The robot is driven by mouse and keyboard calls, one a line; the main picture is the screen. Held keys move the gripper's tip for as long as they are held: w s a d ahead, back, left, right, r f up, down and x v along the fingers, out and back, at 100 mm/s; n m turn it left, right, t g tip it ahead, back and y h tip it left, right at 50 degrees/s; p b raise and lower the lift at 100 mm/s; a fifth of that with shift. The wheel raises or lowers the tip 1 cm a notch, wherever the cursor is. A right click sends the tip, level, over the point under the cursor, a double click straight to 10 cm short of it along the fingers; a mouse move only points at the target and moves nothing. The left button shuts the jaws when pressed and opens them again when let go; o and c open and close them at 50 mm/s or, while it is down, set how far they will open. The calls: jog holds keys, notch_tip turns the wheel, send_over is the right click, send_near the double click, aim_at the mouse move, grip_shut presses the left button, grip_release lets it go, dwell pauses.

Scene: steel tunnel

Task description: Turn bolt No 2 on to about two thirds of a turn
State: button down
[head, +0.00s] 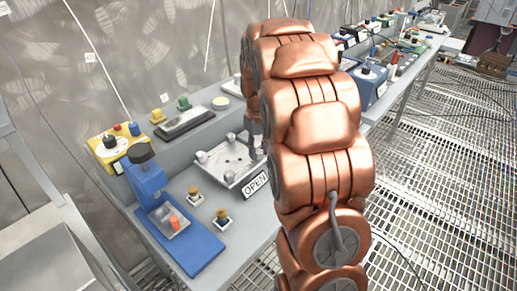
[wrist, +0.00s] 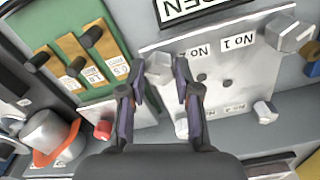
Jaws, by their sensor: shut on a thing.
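The steel plate (wrist: 215,78) carries several light grey bolts and shows upside down in the wrist view. The label "No 2" (wrist: 193,50) is just right of bolt No 2 (wrist: 157,67). My gripper (wrist: 159,78) has its two dark fingers on either side of this bolt, shut on it. The fingers hide part of the bolt. In the head view the plate (head: 222,170) lies on the grey bench, and my copper arm hides its right part and most of the gripper.
Bolt No 1 (wrist: 290,32) stands right of its label. Another bolt (wrist: 265,112) stands below it. An "OPEN" sign (head: 256,185) is at the plate's edge. A green panel (wrist: 77,62) with dark knobs is on the left. A blue stand (head: 180,225) is on the bench.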

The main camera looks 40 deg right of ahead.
dwell(0.3)
jog(key=m+b, duration=0.1)
jog(key=m, duration=0.3)
jog(key=shift+f+m+b, duration=0.1)
jog(key=shift+m+b, duration=0.25)
jog(key=shift+m, duration=0.05)
jog(key=m, duration=0.6)
jog(key=shift+s, duration=0.1)
jog(key=m, duration=0.6)
jog(key=shift+m, duration=0.4)
jog(key=m+p, duration=0.2)
jog(key=m, duration=0.3)
jog(key=shift+m, duration=0.3)
jog(key=c, duration=0.8)
grip_release()
